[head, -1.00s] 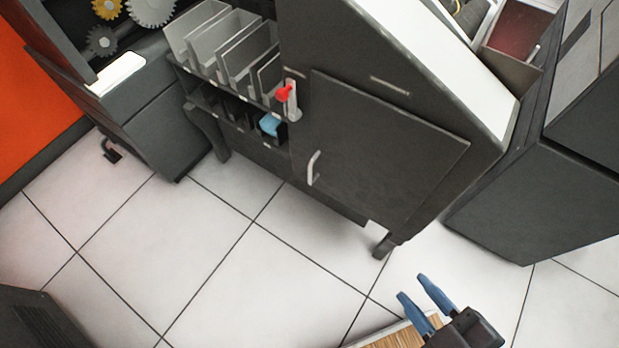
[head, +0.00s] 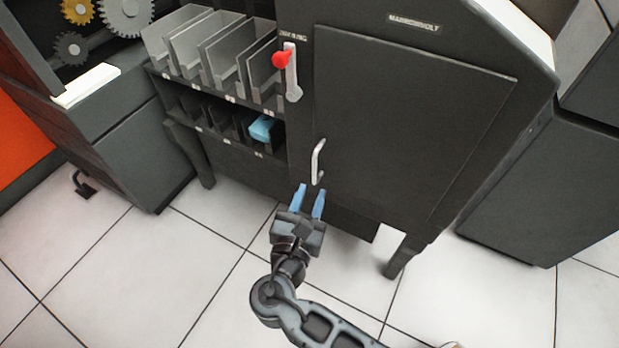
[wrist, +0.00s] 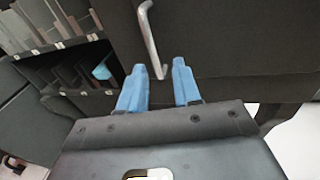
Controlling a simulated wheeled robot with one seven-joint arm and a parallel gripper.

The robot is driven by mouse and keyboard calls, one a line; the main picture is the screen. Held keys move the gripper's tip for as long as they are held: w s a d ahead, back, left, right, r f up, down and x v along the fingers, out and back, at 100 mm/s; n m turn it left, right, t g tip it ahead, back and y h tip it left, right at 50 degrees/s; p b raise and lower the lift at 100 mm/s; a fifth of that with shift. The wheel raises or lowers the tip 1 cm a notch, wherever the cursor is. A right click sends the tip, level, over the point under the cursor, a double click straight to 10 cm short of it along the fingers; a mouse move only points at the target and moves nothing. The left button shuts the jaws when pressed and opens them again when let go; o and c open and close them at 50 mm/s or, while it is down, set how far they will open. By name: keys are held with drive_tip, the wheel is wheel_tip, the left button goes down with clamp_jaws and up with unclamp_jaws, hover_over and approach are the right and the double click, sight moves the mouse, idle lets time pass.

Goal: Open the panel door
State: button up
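The panel door (head: 415,125) is a flat dark rectangle on the front of the grey machine, and it looks shut. Its silver bar handle (head: 317,162) is near the door's lower left corner. My gripper (head: 309,190) is open with blue fingertips just below the handle in the head view. In the wrist view, the handle (wrist: 150,38) hangs down from above, and its lower end shows between and just beyond the fingertips (wrist: 160,72). The fingers are apart, with nothing held. I cannot tell whether they touch the handle.
A red-knobbed lever (head: 282,60) is on the machine, left of the door. Card slots (head: 215,45) and a blue item (head: 263,128) in a lower slot are further left. A dark cabinet (head: 515,185) stands at the right. Tiled floor in front is clear.

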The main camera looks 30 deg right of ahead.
sight(314, 168)
drive_tip(key=shift+h, duration=0.3)
drive_tip(key=x, duration=0.5)
drive_tip(key=w+a+r+b+x, duration=0.1)
drive_tip(key=x, duration=0.2)
clamp_jaws()
idle(0.3)
